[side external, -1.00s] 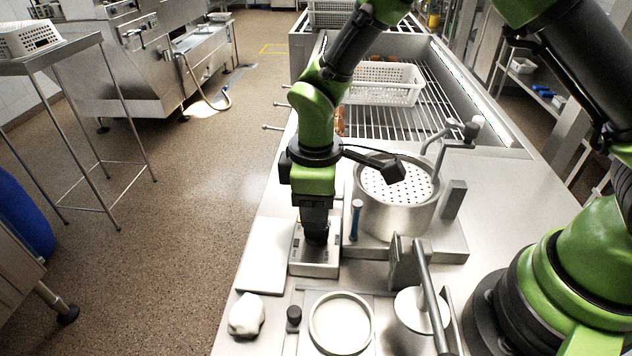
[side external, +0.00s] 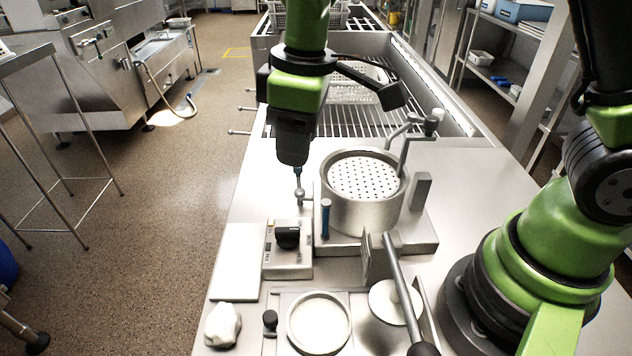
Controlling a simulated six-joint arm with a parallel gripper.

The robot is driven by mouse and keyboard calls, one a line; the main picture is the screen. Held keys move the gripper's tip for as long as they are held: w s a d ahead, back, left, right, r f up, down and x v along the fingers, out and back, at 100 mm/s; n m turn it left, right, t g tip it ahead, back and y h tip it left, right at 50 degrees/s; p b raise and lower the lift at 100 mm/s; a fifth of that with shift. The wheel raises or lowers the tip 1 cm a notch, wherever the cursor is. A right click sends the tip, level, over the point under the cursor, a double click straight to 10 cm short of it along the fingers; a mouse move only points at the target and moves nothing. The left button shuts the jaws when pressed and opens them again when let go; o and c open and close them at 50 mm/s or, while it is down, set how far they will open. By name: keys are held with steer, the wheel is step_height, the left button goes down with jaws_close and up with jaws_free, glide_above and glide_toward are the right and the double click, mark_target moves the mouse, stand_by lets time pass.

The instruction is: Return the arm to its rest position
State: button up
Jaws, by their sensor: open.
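My gripper (side external: 294,160) points down from the green and black arm, raised above the worktop. It hangs behind and above a small metal control box (side external: 284,263) with a black knob (side external: 288,237), apart from both. The gripper is open, though its fingers are dark and hard to make out. A small metal post with a rounded part (side external: 300,196) shows just below it; I cannot tell whether they touch. Nothing is clearly held.
A round pot (side external: 366,212) with a perforated top stands right of the gripper. A white lump (side external: 222,325), a round dish (side external: 318,322) and a lever (side external: 400,280) are in front. A white perforated basket (side external: 352,88) sits behind on the rack. A pale board (side external: 236,262) lies left.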

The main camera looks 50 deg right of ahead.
steer(key=s+d+r+m+t, duration=0.3)
steer(key=s+d+r+m, duration=0.1)
steer(key=s, duration=0.3)
steer(key=s+d+r+m+t+y, duration=0.1)
steer(key=s+d+r+m+t, duration=0.2)
steer(key=s+r+m, duration=0.3)
steer(key=shift+s+d+r+m, duration=0.4)
steer(key=shift+s+r, duration=0.35)
steer(key=shift+s, duration=0.45)
